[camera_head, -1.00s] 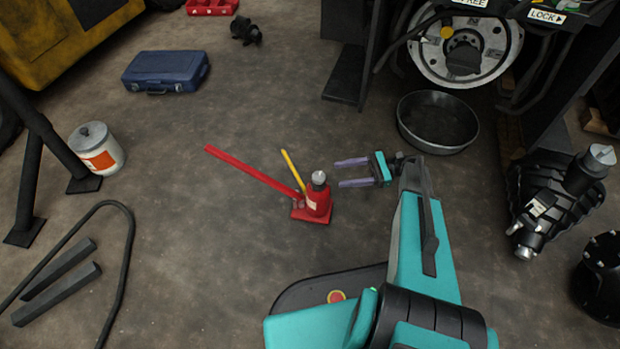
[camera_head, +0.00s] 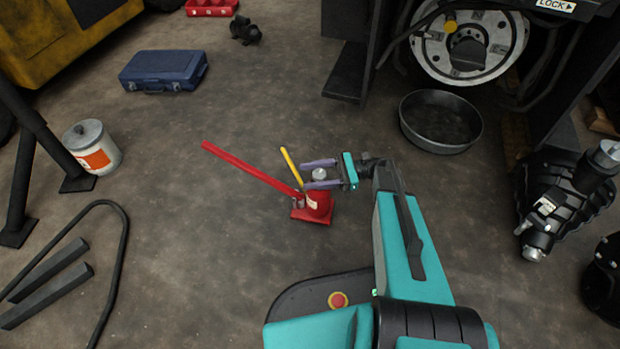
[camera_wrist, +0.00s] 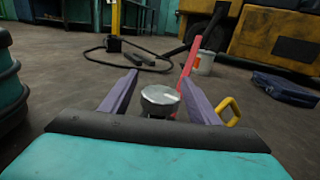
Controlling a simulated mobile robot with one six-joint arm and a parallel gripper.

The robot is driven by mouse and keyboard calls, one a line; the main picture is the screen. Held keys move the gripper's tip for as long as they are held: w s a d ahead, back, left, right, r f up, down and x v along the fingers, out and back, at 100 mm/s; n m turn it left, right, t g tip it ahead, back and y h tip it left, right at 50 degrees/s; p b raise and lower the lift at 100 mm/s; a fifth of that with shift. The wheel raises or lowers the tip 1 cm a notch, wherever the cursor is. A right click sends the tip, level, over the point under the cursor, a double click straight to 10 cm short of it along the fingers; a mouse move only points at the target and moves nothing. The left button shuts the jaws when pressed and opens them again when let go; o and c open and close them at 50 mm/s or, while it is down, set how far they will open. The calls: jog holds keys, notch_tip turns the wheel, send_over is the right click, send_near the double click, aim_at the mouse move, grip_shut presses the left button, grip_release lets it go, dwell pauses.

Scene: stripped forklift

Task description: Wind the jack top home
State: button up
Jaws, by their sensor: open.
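The red bottle jack (camera_head: 318,206) stands upright on the floor on its square base. Its round silver top (camera_head: 320,175) shows above the red body. A long red handle (camera_head: 250,169) slants up to the left from it, and a yellow bar (camera_head: 292,167) rises behind it. My gripper (camera_head: 320,174) is open, with its two purple fingers on either side of the jack top. In the wrist view the silver top (camera_wrist: 160,97) lies between the fingers, with gaps visible on both sides. The jack body below it is mostly hidden there.
A black drain pan (camera_head: 440,121) lies under the wheel hub (camera_head: 468,50) at the back right. A blue case (camera_head: 163,70) and a white can (camera_head: 92,148) stand to the left. A black hose (camera_head: 122,240) and dark bars lie at the lower left. The floor around the jack is mostly clear.

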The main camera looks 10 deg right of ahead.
jog(key=shift+a, duration=0.5)
